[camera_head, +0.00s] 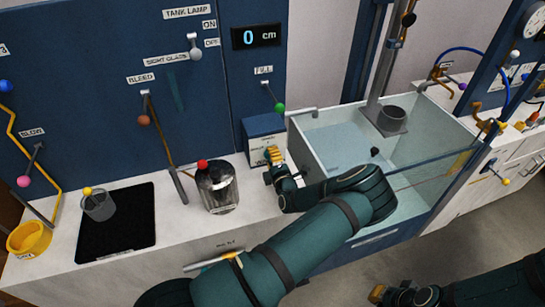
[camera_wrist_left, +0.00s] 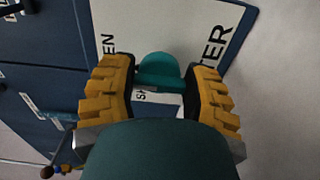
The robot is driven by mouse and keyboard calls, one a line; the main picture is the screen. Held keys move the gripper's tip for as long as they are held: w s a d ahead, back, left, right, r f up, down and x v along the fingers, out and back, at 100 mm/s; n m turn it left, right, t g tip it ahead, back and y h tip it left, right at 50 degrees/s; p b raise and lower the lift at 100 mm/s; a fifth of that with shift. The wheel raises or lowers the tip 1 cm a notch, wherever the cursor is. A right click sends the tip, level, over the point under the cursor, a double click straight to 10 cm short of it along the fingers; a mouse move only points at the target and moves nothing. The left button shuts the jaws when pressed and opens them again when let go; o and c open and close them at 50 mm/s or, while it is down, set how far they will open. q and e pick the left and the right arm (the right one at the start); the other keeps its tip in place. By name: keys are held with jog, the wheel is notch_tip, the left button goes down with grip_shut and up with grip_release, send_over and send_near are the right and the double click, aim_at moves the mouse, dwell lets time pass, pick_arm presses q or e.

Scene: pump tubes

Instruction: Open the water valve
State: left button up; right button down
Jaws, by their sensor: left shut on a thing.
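My left gripper (camera_head: 273,157) is at the front of a small blue box (camera_head: 264,127) beside the glass tank. In the left wrist view, the yellow fingers of this gripper (camera_wrist_left: 160,88) are shut on a teal handle (camera_wrist_left: 160,69), one on each side. Behind it is a white plate (camera_wrist_left: 217,32) with partly hidden lettering ending in "EN" and "TER"; a smaller label starting "SH" shows below the handle. The handle is hidden by the gripper in the head view. My right gripper (camera_head: 378,294) shows only partly at the lower right, and its opening cannot be made out.
The glass tank (camera_head: 318,150) stands right of the box. A glass jar with a red knob (camera_head: 202,163), a black mat (camera_head: 118,235) and a yellow cup (camera_head: 30,239) are to the left. A green-knobbed fill lever (camera_head: 279,107) hangs above. The display (camera_head: 256,37) reads 0 cm.

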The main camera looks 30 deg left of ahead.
dwell(0.3)
pick_arm(q)
jog(key=o, duration=1.2)
jog(key=v, duration=1.2)
